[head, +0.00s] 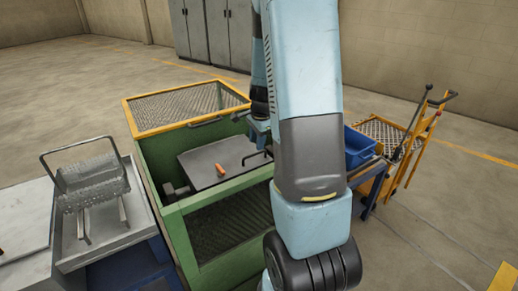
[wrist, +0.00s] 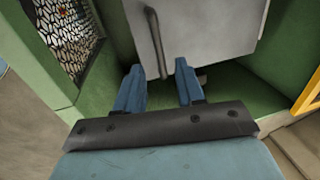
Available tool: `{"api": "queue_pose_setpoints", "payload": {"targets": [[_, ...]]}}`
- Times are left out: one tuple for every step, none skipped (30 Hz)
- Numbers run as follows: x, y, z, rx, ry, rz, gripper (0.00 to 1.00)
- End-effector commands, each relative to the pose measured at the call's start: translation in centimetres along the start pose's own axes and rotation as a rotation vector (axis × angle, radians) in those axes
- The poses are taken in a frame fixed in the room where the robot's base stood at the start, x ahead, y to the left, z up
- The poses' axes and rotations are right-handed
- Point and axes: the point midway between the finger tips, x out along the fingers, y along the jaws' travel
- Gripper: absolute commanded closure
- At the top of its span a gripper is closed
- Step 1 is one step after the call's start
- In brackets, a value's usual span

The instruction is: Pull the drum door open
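The drum door appears to be the flat grey panel (head: 215,160) inside the green housing (head: 155,160). It also fills the top middle of the wrist view (wrist: 205,25). A dark bar handle (wrist: 155,42) stands on the panel; it shows in the head view as a thin bent bar (head: 257,156). My gripper (wrist: 158,68) is open, with its two blue fingers apart. The handle's lower end appears between the fingertips in the wrist view; contact cannot be told. In the head view my arm hides most of the gripper.
A small orange piece (head: 220,170) lies on the panel. A yellow-framed mesh guard (head: 180,108) tops the housing. A blue bin (head: 358,147) and a yellow trolley (head: 408,145) stand right. Open floor lies behind.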

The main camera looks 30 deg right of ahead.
Motion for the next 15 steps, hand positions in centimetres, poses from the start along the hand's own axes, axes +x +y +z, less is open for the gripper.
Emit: {"api": "queue_pose_setpoints", "payload": {"targets": [[0.9, 0.1, 0.0, 0.001, -0.001, 0.004, 0.62], [1.3, 0.1, -0.1, 0.000, -0.001, 0.004, 0.62], [1.9, 0.1, -0.1, 0.001, 0.000, 0.003, 0.62], [2.3, 0.1, 0.0, 0.001, -0.001, 0.004, 0.62], [2.6, 0.1, 0.0, 0.001, -0.001, 0.003, 0.62], [3.1, 0.0, 0.0, 0.000, -0.001, 0.002, 0.62], [3.4, 0.0, 0.0, -0.001, 0.000, 0.002, 0.62], [3.6, 0.1, 0.0, -0.001, 0.000, 0.003, 0.62], [4.0, 0.1, 0.0, -0.001, 0.000, 0.002, 0.62], [4.2, 0.1, 0.0, -0.001, 0.000, 0.002, 0.62], [4.3, 0.0, 0.0, 0.000, 0.000, 0.001, 0.62], [4.5, 0.0, 0.0, 0.000, 0.000, 0.000, 0.62], [4.6, 0.0, 0.0, 0.000, 0.000, 0.000, 0.62], [4.7, 0.0, 0.0, 0.000, 0.000, 0.000, 0.62], [4.8, 0.0, 0.0, -0.001, 0.000, 0.000, 0.62]]}}
